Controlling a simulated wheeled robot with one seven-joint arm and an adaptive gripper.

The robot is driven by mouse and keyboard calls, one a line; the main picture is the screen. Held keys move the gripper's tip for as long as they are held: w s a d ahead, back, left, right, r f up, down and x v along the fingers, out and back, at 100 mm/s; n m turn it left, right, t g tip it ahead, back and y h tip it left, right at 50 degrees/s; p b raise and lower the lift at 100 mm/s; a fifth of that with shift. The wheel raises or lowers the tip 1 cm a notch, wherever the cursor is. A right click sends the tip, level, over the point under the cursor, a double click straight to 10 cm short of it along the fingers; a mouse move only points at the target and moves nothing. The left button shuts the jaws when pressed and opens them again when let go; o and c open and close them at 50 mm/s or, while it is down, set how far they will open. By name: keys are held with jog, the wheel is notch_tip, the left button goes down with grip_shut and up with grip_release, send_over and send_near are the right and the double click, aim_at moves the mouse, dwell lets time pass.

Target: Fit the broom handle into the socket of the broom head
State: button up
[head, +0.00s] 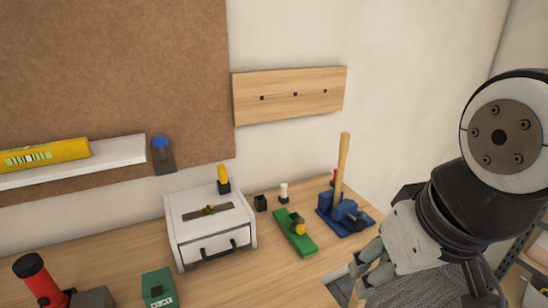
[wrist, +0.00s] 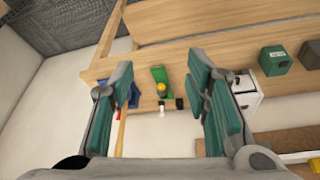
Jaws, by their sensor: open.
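A pale wooden rod, which looks like the broom handle (head: 343,160), stands nearly upright at the right end of the bench. Its lower end meets a blue vise-like fixture (head: 344,213); how it is held there is unclear.
A wooden board (head: 290,92) is on the wall. Bare bench top (head: 275,272) lies in front.

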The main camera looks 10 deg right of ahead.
jog(key=shift+c, duration=0.4)
jog(key=w+a+f+m+g+y, duration=0.3)
jog(key=w+a+f+m+y, duration=0.2)
jog(key=w+m, duration=0.3)
jog(key=m+t+y, duration=0.2)
jog(key=m+t, duration=1.3)
jog(key=m, duration=0.8)
send_near(341, 170)
jog(key=shift+d+f+p+x, duration=0.1)
jog(key=shift+x, duration=1.7)
jog(key=shift+d+f+p+x, duration=0.1)
jog(key=shift+d+x, duration=0.05)
jog(key=shift+x, duration=1.65)
jog(key=shift+d+f+p+x, duration=0.1)
jog(key=shift+x, duration=1.75)
jog(key=shift+w, duration=0.15)
grip_shut()
